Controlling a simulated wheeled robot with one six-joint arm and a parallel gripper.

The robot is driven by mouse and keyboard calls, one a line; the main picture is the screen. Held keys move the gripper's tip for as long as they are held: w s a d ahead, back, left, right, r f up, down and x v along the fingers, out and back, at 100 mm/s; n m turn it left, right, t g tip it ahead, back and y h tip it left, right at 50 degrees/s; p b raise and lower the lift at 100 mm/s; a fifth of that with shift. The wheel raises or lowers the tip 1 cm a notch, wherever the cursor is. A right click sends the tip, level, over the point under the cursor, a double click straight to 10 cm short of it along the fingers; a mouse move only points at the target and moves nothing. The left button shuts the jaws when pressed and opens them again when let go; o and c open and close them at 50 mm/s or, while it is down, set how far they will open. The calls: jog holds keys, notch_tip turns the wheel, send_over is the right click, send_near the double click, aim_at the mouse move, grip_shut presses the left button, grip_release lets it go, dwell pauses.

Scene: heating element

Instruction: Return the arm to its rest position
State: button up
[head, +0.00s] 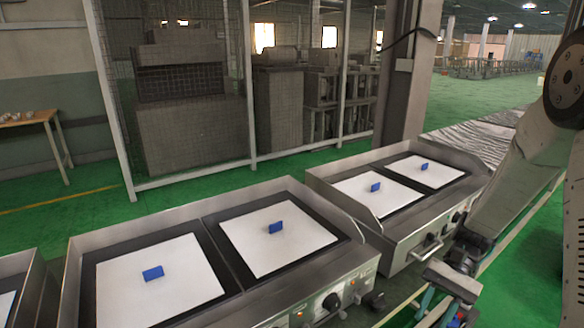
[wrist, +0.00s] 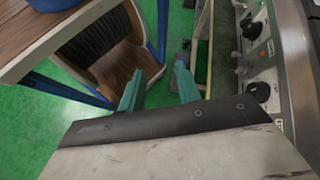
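My gripper shows in the wrist view (wrist: 159,76) with its two teal fingers spread apart and nothing between them. In the head view my arm comes down along the right edge, and its end is low at the lower right, beside the front of the heating units. The right heating unit (head: 425,218) and the middle heating unit (head: 330,268) have steel rims and dark tops with white plates. My gripper is in front of their knob panels and apart from the plates.
Blue blocks stand on the white plates, such as one on the middle unit (head: 276,227). In the wrist view, a knob panel (wrist: 255,60) is close on the right. Green floor shows between.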

jog(key=s+a+r+n+t+h, duration=0.1)
jog(key=s+r+n+t+h, duration=0.2)
jog(key=s+r, duration=0.5)
jog(key=s+a+r+n+t+h, duration=0.2)
jog(key=s+r+t, duration=0.4)
jog(key=r, duration=0.7)
jog(key=s+n+h, duration=0.1)
jog(key=h, duration=0.1)
jog(key=shift+s+a+r+n+h, duration=0.2)
jog(key=shift+s+n+h, duration=0.1)
jog(key=shift+s+h, duration=0.1)
